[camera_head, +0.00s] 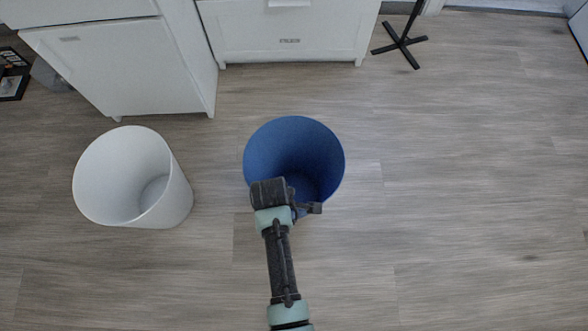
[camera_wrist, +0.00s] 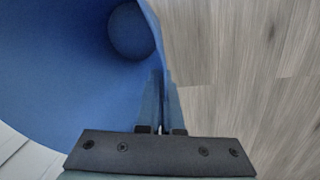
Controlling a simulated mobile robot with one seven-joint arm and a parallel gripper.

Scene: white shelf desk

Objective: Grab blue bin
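The blue bin (camera_head: 293,145) stands upright on the floor in the middle of the head view, its open top facing up. In the wrist view the inside of the blue bin (camera_wrist: 60,60) fills the left side, with its round bottom near the top. My gripper (camera_head: 298,208) is at the near rim of the bin. In the wrist view the fingers of my gripper (camera_wrist: 161,100) are close together, with the bin's rim running in between them. The near part of the bin's rim is hidden by my gripper in the head view.
A white bin (camera_head: 105,175) stands on the floor to the left. White cabinets (camera_head: 120,65) and drawers (camera_head: 290,35) are behind. A black stand base (camera_head: 402,42) is at the back right. The wood floor (camera_head: 460,190) to the right is clear.

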